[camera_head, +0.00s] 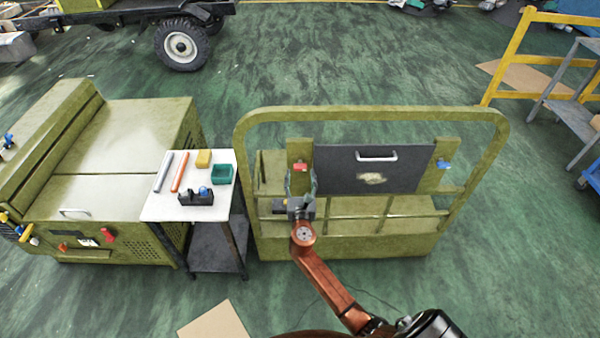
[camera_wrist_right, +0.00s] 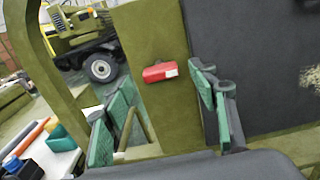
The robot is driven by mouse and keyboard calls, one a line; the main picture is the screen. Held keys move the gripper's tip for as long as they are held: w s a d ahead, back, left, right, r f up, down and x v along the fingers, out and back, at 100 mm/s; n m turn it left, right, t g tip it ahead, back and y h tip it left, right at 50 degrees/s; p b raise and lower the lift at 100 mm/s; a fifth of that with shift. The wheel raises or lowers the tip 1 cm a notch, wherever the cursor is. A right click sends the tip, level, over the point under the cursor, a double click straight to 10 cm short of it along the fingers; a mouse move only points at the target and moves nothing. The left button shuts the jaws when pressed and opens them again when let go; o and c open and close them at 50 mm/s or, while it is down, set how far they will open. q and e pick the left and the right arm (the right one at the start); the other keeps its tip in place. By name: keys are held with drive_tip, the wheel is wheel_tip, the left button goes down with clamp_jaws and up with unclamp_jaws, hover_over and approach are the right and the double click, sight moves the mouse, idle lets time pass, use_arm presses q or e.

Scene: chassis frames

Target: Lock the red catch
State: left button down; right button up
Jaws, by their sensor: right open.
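The red catch (camera_head: 300,168) is on the left olive post (camera_head: 299,151) of the green frame, beside the dark panel (camera_head: 345,170). In the right wrist view the red catch (camera_wrist_right: 160,72) lies nearly level, with a pale patch at its right end. My right gripper (camera_head: 301,184) is just below the catch in the head view. In the wrist view its green-padded fingers (camera_wrist_right: 158,125) are spread wide, with the catch seen beyond and between them. The gripper is empty and I see no contact with the catch. My left gripper is not in view.
A blue catch (camera_head: 444,164) is on the right post. The panel has a white handle (camera_head: 377,156). A small table (camera_head: 160,206) with tools, a yellow block and a teal bin stands left of the frame (camera_head: 370,112). A large olive machine (camera_head: 120,140) stands further left.

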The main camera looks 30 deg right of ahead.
sight(300, 165)
drive_tip(key=shift+x, duration=1.25)
drive_tip(key=shift+c, duration=0.7)
drive_tip(key=c, duration=1)
